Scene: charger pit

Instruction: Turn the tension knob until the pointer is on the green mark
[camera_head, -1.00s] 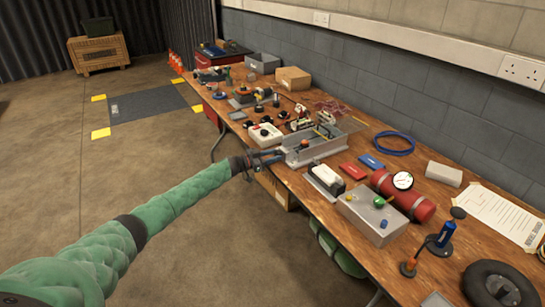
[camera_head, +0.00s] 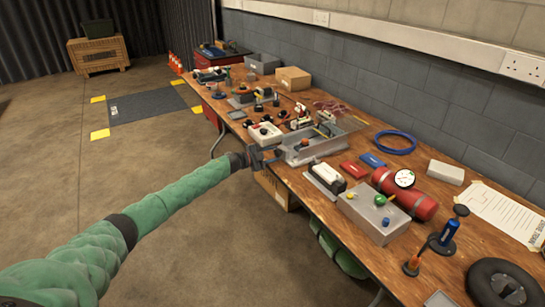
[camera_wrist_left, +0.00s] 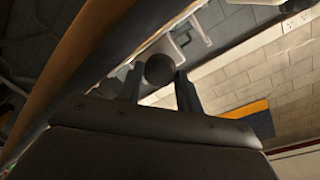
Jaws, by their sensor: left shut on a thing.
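My left gripper (camera_head: 270,156) is at the near left end of the open grey metal housing (camera_head: 318,154) on the workbench. In the left wrist view its two fingers are on either side of a dark round knob (camera_wrist_left: 159,69), and it is shut on this knob. In the head view the gripper hides the knob. The pointer and the green mark cannot be made out in either view.
The wooden bench (camera_head: 290,178) is crowded. A white-and-black device (camera_head: 326,177), a grey box with a green knob (camera_head: 372,216) and a red cylinder (camera_head: 415,203) stand right of the housing. A control box with buttons (camera_head: 264,133) stands behind it.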

